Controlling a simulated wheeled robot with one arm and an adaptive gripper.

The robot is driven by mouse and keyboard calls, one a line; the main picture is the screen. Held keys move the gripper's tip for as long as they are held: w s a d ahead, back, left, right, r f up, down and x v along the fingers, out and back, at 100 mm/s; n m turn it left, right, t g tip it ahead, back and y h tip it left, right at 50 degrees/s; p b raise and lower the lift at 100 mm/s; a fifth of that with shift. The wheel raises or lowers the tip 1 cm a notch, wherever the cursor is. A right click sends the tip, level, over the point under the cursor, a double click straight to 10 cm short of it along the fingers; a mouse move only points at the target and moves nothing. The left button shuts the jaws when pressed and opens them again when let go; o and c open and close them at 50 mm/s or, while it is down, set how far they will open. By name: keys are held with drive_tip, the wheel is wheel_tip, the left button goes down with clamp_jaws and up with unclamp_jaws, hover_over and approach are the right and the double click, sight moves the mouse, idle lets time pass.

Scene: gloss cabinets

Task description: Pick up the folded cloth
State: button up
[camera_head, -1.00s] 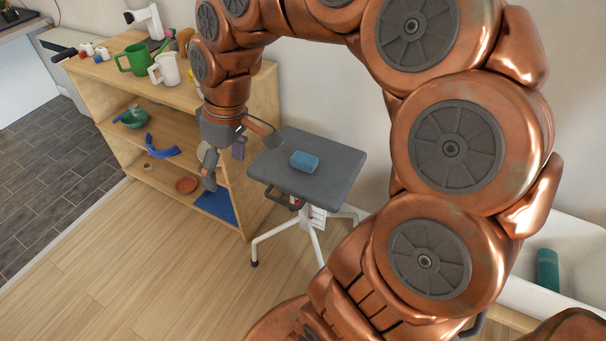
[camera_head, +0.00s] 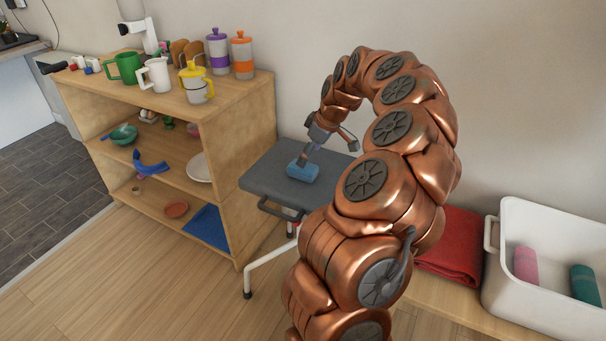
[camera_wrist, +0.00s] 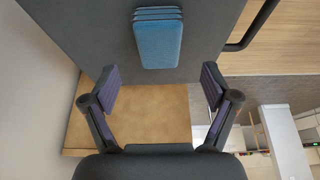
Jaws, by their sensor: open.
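A small blue folded cloth (camera_head: 303,170) lies on the dark grey top of a stool (camera_head: 262,180). In the wrist view the cloth (camera_wrist: 158,40) shows its layered folds at its far end. My gripper (camera_head: 329,152) is above the stool top, close to the cloth. In the wrist view my gripper (camera_wrist: 160,85) has its two fingers spread wide with nothing between them. The cloth lies beyond the fingertips, roughly centred between them. In the head view one finger overlaps the cloth; I cannot tell whether it touches.
A wooden shelf unit (camera_head: 240,100) stands left of the stool, with mugs and bottles on top and dishes inside. A red folded textile (camera_head: 452,250) and a white bin (camera_head: 520,300) with rolled items are at right. A dark handle (camera_wrist: 252,25) juts from the stool's edge.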

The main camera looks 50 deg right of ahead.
sight(303, 170)
drive_tip(key=shift+b+x, duration=0.4)
drive_tip(key=shift+x, duration=2.75)
drive_tip(key=c, duration=1.1)
drive_tip(key=shift+r, duration=0.1)
drive_tip(key=shift+c, duration=0.2)
